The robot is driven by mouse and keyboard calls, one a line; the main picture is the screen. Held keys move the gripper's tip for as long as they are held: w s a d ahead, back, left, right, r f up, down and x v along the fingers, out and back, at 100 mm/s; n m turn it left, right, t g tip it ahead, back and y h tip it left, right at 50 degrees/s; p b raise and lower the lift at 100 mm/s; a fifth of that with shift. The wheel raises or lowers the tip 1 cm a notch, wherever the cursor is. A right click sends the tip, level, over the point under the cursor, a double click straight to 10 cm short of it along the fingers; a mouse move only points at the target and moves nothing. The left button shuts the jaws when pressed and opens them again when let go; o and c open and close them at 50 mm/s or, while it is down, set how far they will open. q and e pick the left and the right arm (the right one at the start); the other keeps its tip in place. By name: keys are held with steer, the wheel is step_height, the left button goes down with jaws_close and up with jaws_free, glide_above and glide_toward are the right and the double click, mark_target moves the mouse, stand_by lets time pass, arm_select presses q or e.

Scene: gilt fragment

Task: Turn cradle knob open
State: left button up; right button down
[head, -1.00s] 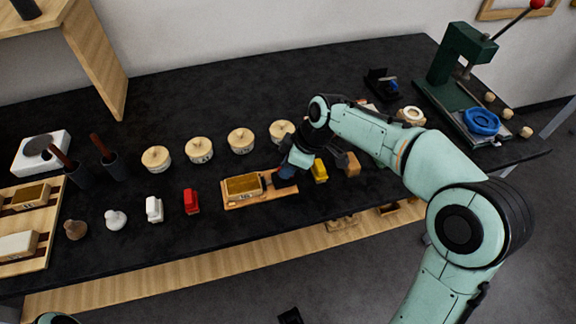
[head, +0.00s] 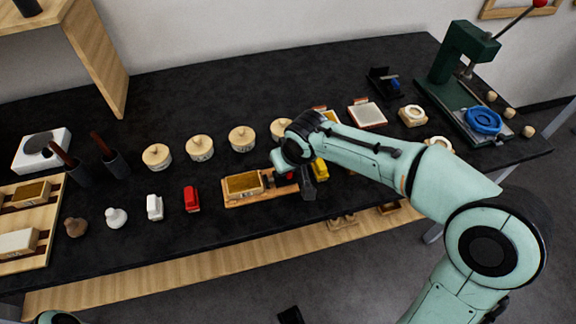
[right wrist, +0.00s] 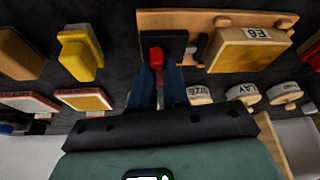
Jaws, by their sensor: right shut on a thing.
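The cradle (head: 233,204) is a wooden board near the front middle of the black table. It bears a gold-topped block (head: 243,184), marked E6 in the right wrist view (right wrist: 251,50). The cradle's red knob (right wrist: 156,54) stands by a black plate at the board's end, beside the block. My right gripper (right wrist: 158,78) has its blue fingers shut on the knob. In the head view my right gripper (head: 291,178) is at the cradle's right end, and my wrist hides most of the fingers and knob. My left gripper is not in view.
Several round lidded pots (head: 200,148) stand behind the cradle. A red block (head: 191,199) and a white block (head: 154,207) are to its left. A yellow block (head: 320,169) is close on the right. A green press (head: 462,60) stands at the far right.

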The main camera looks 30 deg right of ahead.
steer(key=shift+a+m+h+b, duration=0.1)
steer(key=shift+m+h+b, duration=0.35)
steer(key=shift+m, duration=0.65)
steer(key=c, duration=1.1)
jaws_free()
steer(key=p+v, duration=0.2)
steer(key=v, duration=1.1)
steer(key=shift+r, duration=0.25)
